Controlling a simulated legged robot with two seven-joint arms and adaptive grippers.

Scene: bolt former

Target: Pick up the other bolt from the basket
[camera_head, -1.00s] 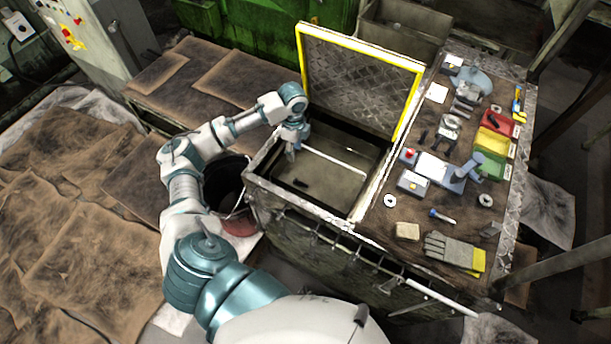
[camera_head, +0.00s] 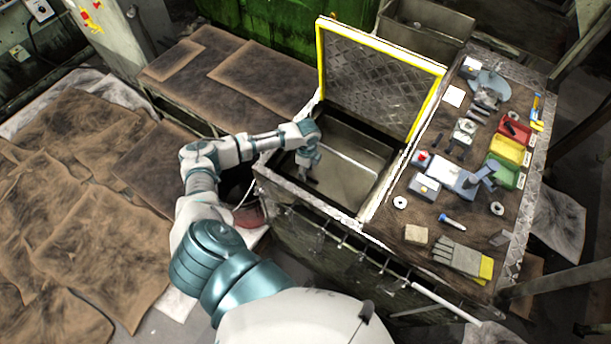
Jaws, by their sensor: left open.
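An open metal bin (camera_head: 357,178), which may be the basket, is sunk in the left part of the workbench, its yellow-edged lid (camera_head: 375,82) raised. My left arm reaches over the bin's left edge. My left gripper (camera_head: 309,178) points down, open, inside the left part of the bin. No bolt shows clearly in the bin now; the gripper covers the part where a small dark piece lay. I cannot tell whether the fingers touch anything. A blue-ended bolt-like piece (camera_head: 452,221) lies on the bench top to the right. My right gripper is not in view.
The bench top holds red, yellow and green trays (camera_head: 507,150), a blue-grey fixture (camera_head: 465,179), gloves (camera_head: 459,257) and a tan block (camera_head: 416,235). A red-and-dark bucket (camera_head: 249,216) stands left of the bin, partly behind my arm.

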